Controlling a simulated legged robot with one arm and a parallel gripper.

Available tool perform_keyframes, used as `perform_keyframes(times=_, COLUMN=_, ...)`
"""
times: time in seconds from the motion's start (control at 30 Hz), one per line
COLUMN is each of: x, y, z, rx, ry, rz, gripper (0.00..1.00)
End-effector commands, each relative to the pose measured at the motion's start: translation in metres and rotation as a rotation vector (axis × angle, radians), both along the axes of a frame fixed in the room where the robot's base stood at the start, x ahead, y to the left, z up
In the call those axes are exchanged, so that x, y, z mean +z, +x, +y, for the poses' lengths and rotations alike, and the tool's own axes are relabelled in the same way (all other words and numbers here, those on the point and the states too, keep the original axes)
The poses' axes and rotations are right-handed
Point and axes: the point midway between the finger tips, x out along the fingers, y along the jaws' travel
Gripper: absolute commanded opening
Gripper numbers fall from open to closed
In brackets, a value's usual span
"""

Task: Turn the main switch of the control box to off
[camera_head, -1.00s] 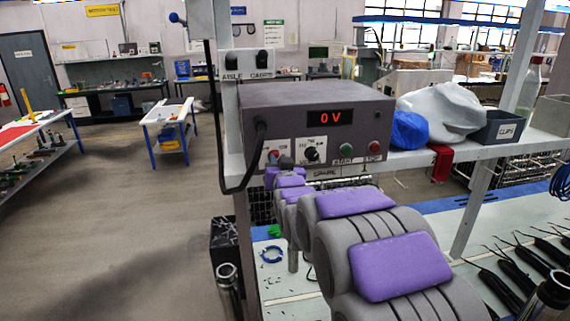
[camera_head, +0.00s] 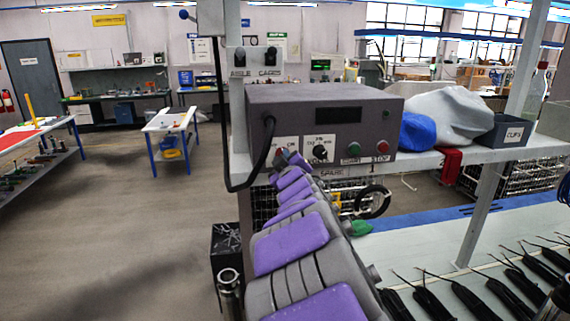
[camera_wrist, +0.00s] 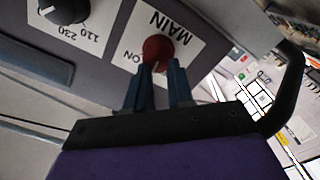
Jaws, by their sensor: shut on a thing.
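The grey control box (camera_head: 272,105) sits on a shelf in the head view, and its display (camera_head: 338,115) is dark. Its main switch is a red round knob (camera_wrist: 158,46) under an upside-down MAIN label in the wrist view. The letters ON show beside the knob; the rest of that lettering is hidden. A small pale mark shows on the knob's edge near my fingers. My gripper (camera_wrist: 158,74) is shut on the knob with one dark finger on each side. In the head view my gripper (camera_head: 290,157) is at the box's lower left front, covering the knob.
A black voltage knob (camera_head: 320,152), a green START button (camera_head: 353,149) and a red STOP button (camera_head: 382,147) are to the right on the same face. A black cable (camera_head: 266,145) loops at the box's left. A blue bag (camera_head: 417,132) and a CLIPS bin (camera_head: 502,130) stand right.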

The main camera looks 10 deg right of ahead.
Motion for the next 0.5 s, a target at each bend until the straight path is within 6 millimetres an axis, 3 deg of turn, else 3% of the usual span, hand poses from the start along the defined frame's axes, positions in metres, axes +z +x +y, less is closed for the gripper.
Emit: perform_keyframes(times=0.5, x=0.0036, y=0.0014, z=-0.0035, rx=-0.001, ry=-0.449, rz=-0.013, gripper=0.0)
